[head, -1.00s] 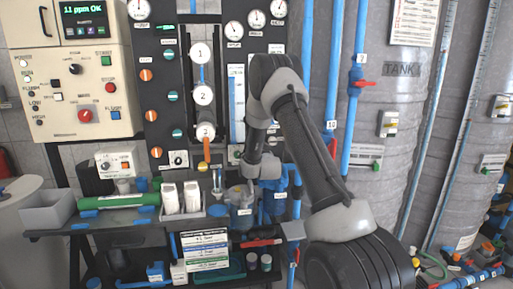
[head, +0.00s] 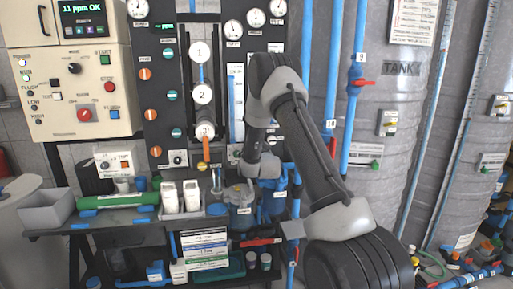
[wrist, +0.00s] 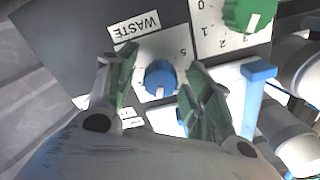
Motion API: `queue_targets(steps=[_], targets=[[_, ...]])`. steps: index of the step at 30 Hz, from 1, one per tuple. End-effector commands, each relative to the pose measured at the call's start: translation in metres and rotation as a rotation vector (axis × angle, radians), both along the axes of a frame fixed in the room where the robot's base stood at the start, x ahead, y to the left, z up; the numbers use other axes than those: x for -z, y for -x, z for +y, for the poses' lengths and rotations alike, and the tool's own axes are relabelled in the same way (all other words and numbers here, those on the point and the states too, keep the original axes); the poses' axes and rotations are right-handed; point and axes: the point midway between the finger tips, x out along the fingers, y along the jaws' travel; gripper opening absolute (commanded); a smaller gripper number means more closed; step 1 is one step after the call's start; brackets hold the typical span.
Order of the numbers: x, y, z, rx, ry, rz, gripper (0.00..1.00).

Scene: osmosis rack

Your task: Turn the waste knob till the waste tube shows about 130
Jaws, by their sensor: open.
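The waste knob (wrist: 160,78) is a round blue knob with a pale pointer mark, in the middle of the wrist view. It sits on a white dial plate under a "WASTE" label (wrist: 135,26). My gripper (wrist: 161,60) is open, with one finger on each side of the knob. A gap shows on both sides, and I cannot tell the depth between fingertips and panel. In the head view my arm covers the knob. A scaled tube with a blue column (head: 236,92) stands beside my arm; I cannot read its level or tell whether it is the waste tube.
A green knob (wrist: 248,12) on its own scale plate and a blue handle-like part (wrist: 259,72) lie close right of my gripper. White pipes (wrist: 295,140) stand further right. In the head view, a bench (head: 110,222) with trays and bottles stands below the panel.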

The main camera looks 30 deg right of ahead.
Motion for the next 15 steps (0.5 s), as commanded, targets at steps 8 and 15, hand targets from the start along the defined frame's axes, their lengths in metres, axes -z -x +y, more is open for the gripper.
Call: queue_targets(steps=[8,15], targets=[[0.0,0.037,0.011,0.0,-0.001,0.002,0.51],[0.0,0.088,0.026,0.0,-0.001,0.002,0.51]])
